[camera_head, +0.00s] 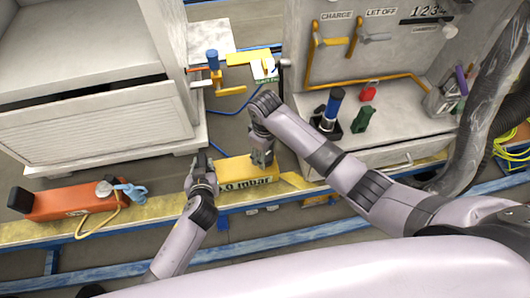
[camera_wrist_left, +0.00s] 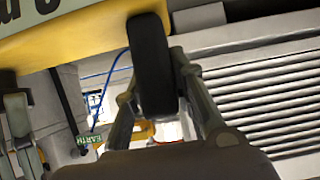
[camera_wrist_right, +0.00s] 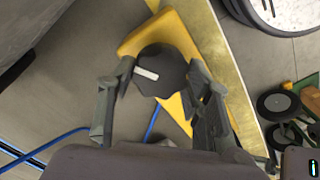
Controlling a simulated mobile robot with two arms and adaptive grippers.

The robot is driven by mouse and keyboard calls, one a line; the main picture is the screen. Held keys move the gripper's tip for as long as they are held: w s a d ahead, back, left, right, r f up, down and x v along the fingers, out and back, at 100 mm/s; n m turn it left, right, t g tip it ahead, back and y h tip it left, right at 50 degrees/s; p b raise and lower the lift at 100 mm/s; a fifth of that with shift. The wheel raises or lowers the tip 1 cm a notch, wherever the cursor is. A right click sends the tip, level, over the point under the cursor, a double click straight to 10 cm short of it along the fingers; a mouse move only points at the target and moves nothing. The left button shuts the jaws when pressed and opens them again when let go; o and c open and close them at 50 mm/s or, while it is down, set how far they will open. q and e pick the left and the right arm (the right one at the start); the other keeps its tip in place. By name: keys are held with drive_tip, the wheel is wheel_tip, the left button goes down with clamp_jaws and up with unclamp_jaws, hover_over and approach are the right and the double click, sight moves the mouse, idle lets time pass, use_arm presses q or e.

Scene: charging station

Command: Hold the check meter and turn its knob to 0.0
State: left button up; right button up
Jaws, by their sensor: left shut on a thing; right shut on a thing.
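The check meter (camera_head: 245,173) is a yellow box held over the bench front edge in the head view. Its display reads ".0 mbar"; the leading character is partly covered. My left gripper (camera_head: 201,165) is shut on the meter's black end grip (camera_wrist_left: 152,65), which shows upright between the fingers in the left wrist view. My right gripper (camera_head: 262,154) is shut on the dark knob (camera_wrist_right: 160,71) at the meter's other end. In the right wrist view the knob's white mark is tilted slightly, between the two fingertips, and the yellow body (camera_wrist_right: 180,35) shows behind.
An orange unit (camera_head: 70,203) with a gauge and hose lies at left. A grey louvred cabinet (camera_head: 100,125) stands behind it. At right, a charging panel (camera_head: 365,60) has yellow pipes, and its shelf holds a blue-handled part (camera_head: 333,105) and a green block (camera_head: 363,119).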

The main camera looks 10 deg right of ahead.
use_arm(q)
drive_tip(key=shift+d, duration=0.1)
idle(0.4)
use_arm(e)
drive_tip(key=o, duration=1.1)
drive_tip(key=shift+o, duration=0.2)
drive_tip(key=shift+r, duration=0.15)
wheel_tip(320, 180, up, 12)
use_arm(q)
drive_tip(key=o, duration=1.1)
drive_tip(key=shift+s, duration=0.1)
